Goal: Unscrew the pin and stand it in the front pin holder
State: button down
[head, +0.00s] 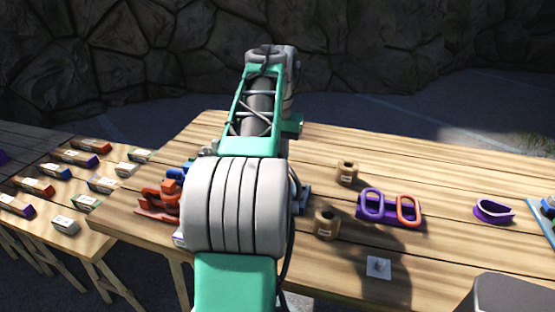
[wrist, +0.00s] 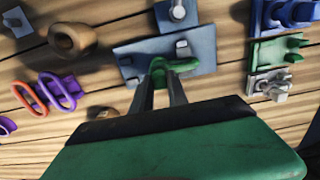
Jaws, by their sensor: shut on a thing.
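In the wrist view my gripper (wrist: 160,82) is shut on a small green piece, which looks like the pin (wrist: 181,64), over a blue-grey plate (wrist: 130,47). The fingers hide part of it, so I cannot tell whether it is still threaded in. Two brown round holders with a hole on top stand on the table in the head view: the front one (head: 326,224) and the back one (head: 347,173). The front one also shows in the wrist view (wrist: 72,38). In the head view my arm hides my gripper and the plate.
A purple stand (head: 378,213) with a purple and an orange link is right of the holders. A white square with a knob (head: 378,267) lies near the front edge. Red pieces (head: 160,197) lie left of my arm. A side table (head: 45,215) carries several small blocks.

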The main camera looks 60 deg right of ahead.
jog(key=m, duration=0.3)
jog(key=shift+m, duration=0.4)
jog(key=shift+r+m, duration=0.15)
jog(key=shift+m, duration=0.75)
jog(key=shift+r+p, duration=2.95)
jog(key=shift+p, duration=0.05)
jog(key=shift+f, duration=0.1)
